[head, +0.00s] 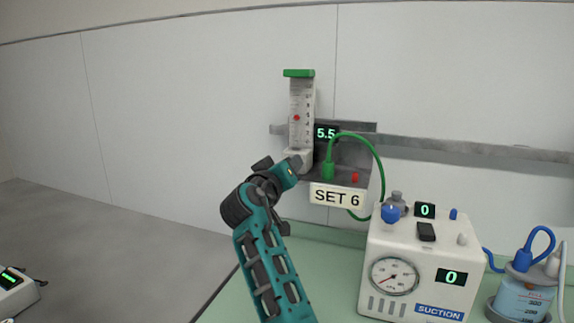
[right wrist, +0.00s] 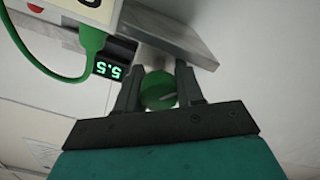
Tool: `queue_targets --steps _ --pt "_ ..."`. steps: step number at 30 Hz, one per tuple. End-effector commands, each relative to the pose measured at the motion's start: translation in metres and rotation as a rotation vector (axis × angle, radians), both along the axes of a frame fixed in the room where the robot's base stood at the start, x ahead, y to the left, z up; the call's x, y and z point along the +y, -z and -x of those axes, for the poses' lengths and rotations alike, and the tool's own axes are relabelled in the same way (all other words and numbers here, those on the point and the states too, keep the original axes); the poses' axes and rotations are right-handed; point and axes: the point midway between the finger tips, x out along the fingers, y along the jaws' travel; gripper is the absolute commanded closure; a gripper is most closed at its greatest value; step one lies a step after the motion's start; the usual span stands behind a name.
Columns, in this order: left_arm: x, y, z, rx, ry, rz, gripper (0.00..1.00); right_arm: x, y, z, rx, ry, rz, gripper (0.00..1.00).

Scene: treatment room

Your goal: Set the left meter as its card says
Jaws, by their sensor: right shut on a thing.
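The meter (head: 302,105) is a clear upright tube with a green cap and a red ball, mounted on a wall rail. Its display (head: 326,133) reads 5.5 and also shows in the right wrist view (right wrist: 107,71). The card (head: 337,196) below it reads SET 6. My right gripper (head: 290,166) is at the foot of the meter. In the right wrist view, its two fingers (right wrist: 159,75) are shut on the green knob (right wrist: 158,92), one on each side. The gripper hides the knob in the head view. My left gripper is not in view.
A green hose (head: 376,160) loops from the green connector (head: 328,170) close to the right of my gripper. A white suction unit (head: 418,258) with a dial stands on the green counter (head: 235,300). A jar of blue liquid (head: 522,298) is at the far right.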

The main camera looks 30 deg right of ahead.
Motion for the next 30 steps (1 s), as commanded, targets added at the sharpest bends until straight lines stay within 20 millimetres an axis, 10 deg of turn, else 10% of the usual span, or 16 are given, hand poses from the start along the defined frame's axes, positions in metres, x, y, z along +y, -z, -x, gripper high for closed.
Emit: queue_targets --steps 12,13,18,30 --pt "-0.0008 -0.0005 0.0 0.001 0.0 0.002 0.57 -0.0002 -0.0016 -0.0001 0.002 -0.001 0.007 0.94" --pt "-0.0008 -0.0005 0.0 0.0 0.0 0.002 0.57 -0.0002 -0.0016 -0.0001 0.001 -0.001 0.007 0.6" --pt "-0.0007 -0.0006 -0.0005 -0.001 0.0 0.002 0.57 -0.0001 -0.0011 -0.0001 0.002 0.0 0.005 0.44" --pt "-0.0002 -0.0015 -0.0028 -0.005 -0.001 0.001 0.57 0.0009 0.0019 -0.0006 0.007 -0.003 0.002 0.41"
